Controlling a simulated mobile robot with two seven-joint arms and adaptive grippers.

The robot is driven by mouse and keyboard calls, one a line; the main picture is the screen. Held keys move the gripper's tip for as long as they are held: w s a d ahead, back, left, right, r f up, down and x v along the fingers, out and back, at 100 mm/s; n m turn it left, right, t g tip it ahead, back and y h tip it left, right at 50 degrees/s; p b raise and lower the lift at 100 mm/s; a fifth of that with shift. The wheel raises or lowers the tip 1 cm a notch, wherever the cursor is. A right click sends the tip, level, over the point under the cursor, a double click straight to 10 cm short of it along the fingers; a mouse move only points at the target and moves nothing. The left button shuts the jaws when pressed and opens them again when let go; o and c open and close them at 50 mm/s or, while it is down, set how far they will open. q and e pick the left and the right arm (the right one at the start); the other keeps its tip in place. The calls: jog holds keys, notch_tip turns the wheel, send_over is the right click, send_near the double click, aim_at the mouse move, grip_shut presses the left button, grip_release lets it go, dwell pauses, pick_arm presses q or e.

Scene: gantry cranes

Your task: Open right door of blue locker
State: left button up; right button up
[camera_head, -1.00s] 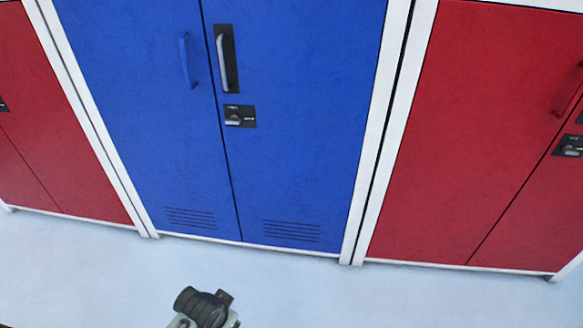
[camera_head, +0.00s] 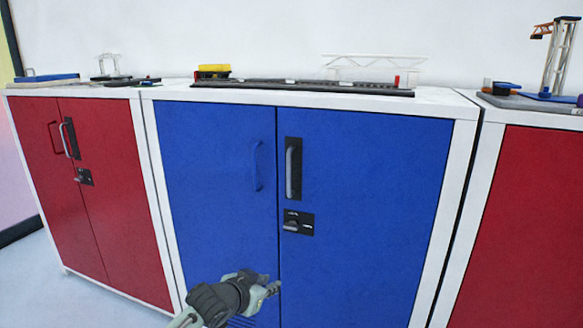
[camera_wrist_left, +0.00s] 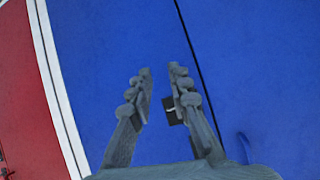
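The blue locker's right door (camera_head: 370,200) is shut, level with the shut left door (camera_head: 215,190). The right door has a grey bar handle (camera_head: 291,172) on a black plate near the middle seam, with a black lock (camera_head: 298,223) below it. The left door has a blue handle (camera_head: 256,166). My left gripper (camera_head: 272,287) is low in front of the seam, below the lock and apart from the handle. In the left wrist view its two fingers (camera_wrist_left: 160,85) are spread with nothing between them. The lock (camera_wrist_left: 174,110) is partly hidden behind one finger. My right gripper is not in view.
Red lockers stand at the left (camera_head: 85,190) and right (camera_head: 530,220), both close beside the blue one. Model crane parts, including a white gantry (camera_head: 375,62) and a yellow piece (camera_head: 213,71), sit on the white tops. Pale floor (camera_head: 50,280) shows at lower left.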

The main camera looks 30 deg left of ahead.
pick_arm(q)
jog(key=w+a+r+t, duration=0.1)
jog(key=w+r+t, duration=0.15)
jog(key=r, duration=0.65)
jog(key=w+a+r+t+h, duration=0.1)
jog(key=w+a+r+t, duration=0.15)
jog(key=r, duration=0.55)
jog(key=w+r+t, duration=0.2)
jog(key=w+r, duration=0.1)
jog(key=r, duration=0.6)
jog(key=w, duration=0.7)
jog(key=shift+w+a+f, duration=0.15)
jog(key=shift+a, duration=0.15)
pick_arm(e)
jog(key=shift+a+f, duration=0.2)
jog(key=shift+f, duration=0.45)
pick_arm(q)
grip_shut()
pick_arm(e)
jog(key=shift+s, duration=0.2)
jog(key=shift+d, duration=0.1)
